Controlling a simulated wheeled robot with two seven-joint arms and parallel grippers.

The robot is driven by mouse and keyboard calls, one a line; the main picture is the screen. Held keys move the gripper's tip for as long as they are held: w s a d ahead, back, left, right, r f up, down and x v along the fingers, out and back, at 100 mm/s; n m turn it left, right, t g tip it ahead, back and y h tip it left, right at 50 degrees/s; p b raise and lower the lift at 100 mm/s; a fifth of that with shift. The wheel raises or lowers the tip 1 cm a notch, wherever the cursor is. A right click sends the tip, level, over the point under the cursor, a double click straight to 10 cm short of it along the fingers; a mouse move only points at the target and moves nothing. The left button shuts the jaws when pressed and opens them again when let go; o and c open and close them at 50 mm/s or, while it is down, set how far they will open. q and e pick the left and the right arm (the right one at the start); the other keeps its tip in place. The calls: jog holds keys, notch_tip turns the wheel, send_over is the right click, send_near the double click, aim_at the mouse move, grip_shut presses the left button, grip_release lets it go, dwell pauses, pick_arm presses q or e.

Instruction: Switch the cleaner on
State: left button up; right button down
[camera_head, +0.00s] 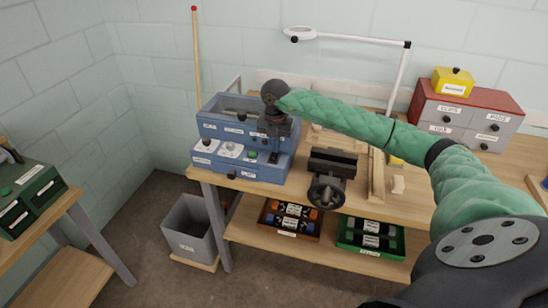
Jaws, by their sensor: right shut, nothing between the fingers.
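The cleaner (221,122) is a blue box-shaped machine with an open top on the left end of the workbench. Its sloping front panel (213,161) carries small round controls on white plates and a green button (251,155). My right arm reaches in from the right, and my right gripper (273,157) points down in front of the panel's right part. The gripper is shut and empty, close to the green button. I cannot tell whether it touches the panel. The gripper hides part of the machine's right front. My left gripper is not in view.
A black vise (329,178) stands on the bench (400,211) right of the machine. A red-topped drawer cabinet (466,112) and a lamp (352,38) are behind. Trays of parts (291,219) are on the lower shelf. A grey bin (188,231) stands at left.

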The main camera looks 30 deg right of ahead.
jog(key=shift+f+b, duration=0.35)
jog(key=shift+f, duration=0.25)
dwell(0.3)
jog(key=shift+r, duration=0.15)
jog(key=shift+r+p, duration=1.2)
jog(key=shift+r, duration=2.2)
